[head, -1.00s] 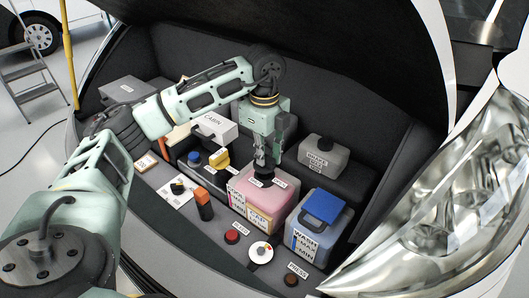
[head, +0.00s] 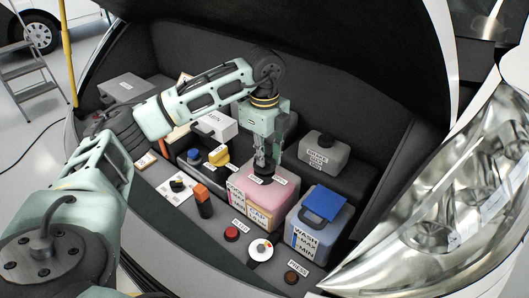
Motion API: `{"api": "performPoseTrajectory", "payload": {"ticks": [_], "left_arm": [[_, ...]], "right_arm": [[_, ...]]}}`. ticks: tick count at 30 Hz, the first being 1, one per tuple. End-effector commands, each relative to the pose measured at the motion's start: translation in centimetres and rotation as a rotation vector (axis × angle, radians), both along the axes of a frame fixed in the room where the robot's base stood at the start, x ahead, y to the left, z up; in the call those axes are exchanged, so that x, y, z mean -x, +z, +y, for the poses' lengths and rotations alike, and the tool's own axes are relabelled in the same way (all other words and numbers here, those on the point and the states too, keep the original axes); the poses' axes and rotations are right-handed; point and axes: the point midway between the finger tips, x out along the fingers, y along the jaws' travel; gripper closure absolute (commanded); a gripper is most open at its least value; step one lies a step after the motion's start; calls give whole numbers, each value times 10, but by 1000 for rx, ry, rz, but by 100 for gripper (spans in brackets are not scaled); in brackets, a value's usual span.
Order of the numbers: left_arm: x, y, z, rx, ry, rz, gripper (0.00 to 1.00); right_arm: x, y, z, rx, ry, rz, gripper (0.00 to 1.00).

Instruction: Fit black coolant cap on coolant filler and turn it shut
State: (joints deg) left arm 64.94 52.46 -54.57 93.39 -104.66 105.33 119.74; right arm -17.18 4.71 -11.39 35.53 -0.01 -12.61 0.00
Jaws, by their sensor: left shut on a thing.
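The coolant tank (head: 282,198), a box with pink top and labelled sides, stands in the middle of the front bay. My left gripper (head: 264,170) points straight down over its top and is shut on the black coolant cap (head: 263,180). The cap is at the filler on top of the tank, mostly covered by the fingers. The filler neck is hidden, so I cannot tell how the cap is seated. My right gripper is not in view.
Right of the coolant tank is the wash tank (head: 301,243) with a blue lid (head: 323,203). The brake fluid tank (head: 323,155) stands behind. A red button (head: 232,234), a white dial (head: 260,250) and an orange-topped block (head: 203,199) are in front. The raised hood hangs above.

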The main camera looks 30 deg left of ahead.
Motion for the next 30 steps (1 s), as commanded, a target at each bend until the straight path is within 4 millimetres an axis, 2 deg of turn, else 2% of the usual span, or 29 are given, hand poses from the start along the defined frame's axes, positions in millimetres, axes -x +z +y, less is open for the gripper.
{"api": "performPoseTrajectory", "payload": {"ticks": [18,19,26,30], "left_arm": [[0,-20,0,0,0,-1,100],[0,-19,0,0,0,-1,84],[0,-19,0,0,0,-1,64],[0,-18,0,0,0,-1,63]], "right_arm": [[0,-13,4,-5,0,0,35],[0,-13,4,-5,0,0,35],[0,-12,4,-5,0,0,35],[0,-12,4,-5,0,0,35]]}}
